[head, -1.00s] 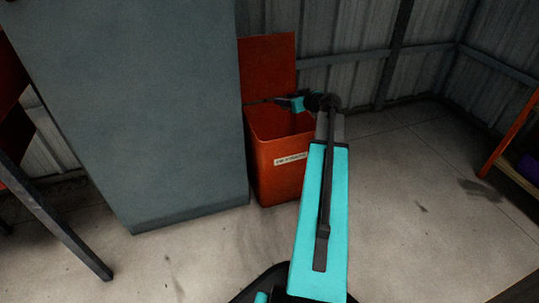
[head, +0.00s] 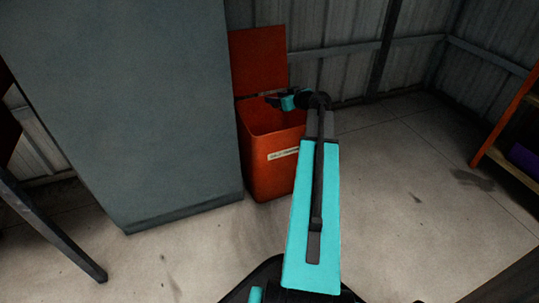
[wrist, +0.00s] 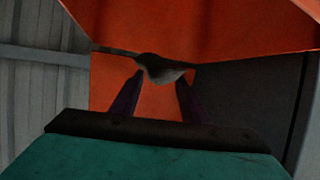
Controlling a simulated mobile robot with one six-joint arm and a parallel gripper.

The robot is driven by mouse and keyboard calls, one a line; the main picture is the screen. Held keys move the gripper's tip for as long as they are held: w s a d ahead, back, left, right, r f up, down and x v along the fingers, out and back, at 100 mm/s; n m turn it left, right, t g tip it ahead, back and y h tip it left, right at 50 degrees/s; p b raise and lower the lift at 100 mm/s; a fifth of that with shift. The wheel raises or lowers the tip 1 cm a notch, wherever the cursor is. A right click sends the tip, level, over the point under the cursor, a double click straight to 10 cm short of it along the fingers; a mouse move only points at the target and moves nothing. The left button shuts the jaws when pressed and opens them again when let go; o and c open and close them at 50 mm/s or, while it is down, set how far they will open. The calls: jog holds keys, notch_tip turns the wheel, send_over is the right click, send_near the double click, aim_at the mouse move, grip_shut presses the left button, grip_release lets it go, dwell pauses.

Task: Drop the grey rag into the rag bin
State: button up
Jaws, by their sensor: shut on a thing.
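The rag bin (head: 272,170) is an orange-red box with a pale label on its front. Its lid (head: 258,60) stands raised at the back. My gripper (head: 272,99) is over the bin's open top, near the raised lid. In the wrist view, my gripper's two dark fingers (wrist: 158,88) are shut on the grey rag (wrist: 163,68), which bunches between the fingertips against the orange bin (wrist: 215,30) behind. The rag is too small and dark to make out clearly in the head view. The bin's floor is mostly hidden.
A tall grey cabinet (head: 130,120) stands close at the bin's left. A corrugated metal wall (head: 345,45) runs behind. An orange-framed shelf (head: 500,130) is at the far right. The concrete floor (head: 410,200) right of the bin is clear.

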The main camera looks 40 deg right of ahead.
jog(key=shift+f+b, duration=0.4)
jog(key=shift+f, duration=1.35)
jog(key=o, duration=1.1)
jog(key=shift+o, duration=0.2)
jog(key=p+v, duration=0.4)
jog(key=v, duration=0.9)
jog(key=shift+s+a+r, duration=0.15)
jog(key=shift+s, duration=0.2)
jog(key=shift+s, duration=0.1)
